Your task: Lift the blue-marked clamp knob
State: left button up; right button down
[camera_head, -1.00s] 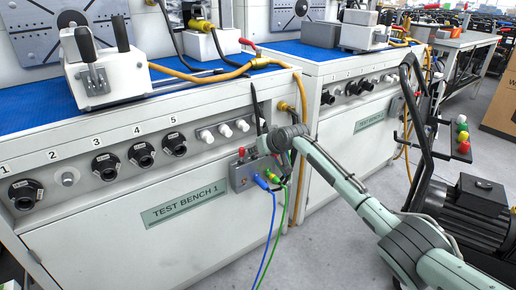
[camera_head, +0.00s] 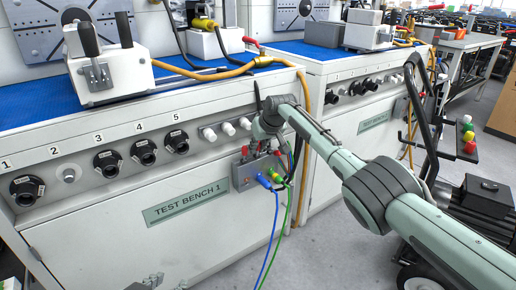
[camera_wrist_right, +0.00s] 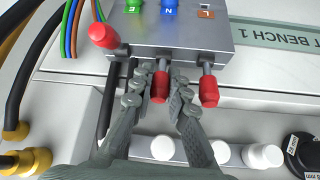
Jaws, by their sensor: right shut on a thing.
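The grey connection box (camera_head: 247,177) hangs on the front of the bench, with blue and green cables plugged in. In the right wrist view the box (camera_wrist_right: 235,38) carries green E, blue N and orange L marks. The blue-marked clamp knob (camera_wrist_right: 161,88) is the middle lever with a red grip, in line with the blue N mark. My right gripper (camera_wrist_right: 165,92) is shut on it, a finger on each side. In the head view my right wrist hides this knob. Tips of my left gripper (camera_head: 152,281) show at the bottom edge, too cut off to read.
Red-gripped levers stand close on both sides, one left (camera_wrist_right: 104,35) and one right (camera_wrist_right: 209,92). White knobs (camera_wrist_right: 163,148) line the bench panel near my fingers. A yellow hose (camera_head: 304,100) runs down the bench corner.

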jog(key=c, duration=1.7)
grip_release()
jog(key=shift+c, duration=0.2)
jog(key=v, duration=1.2)
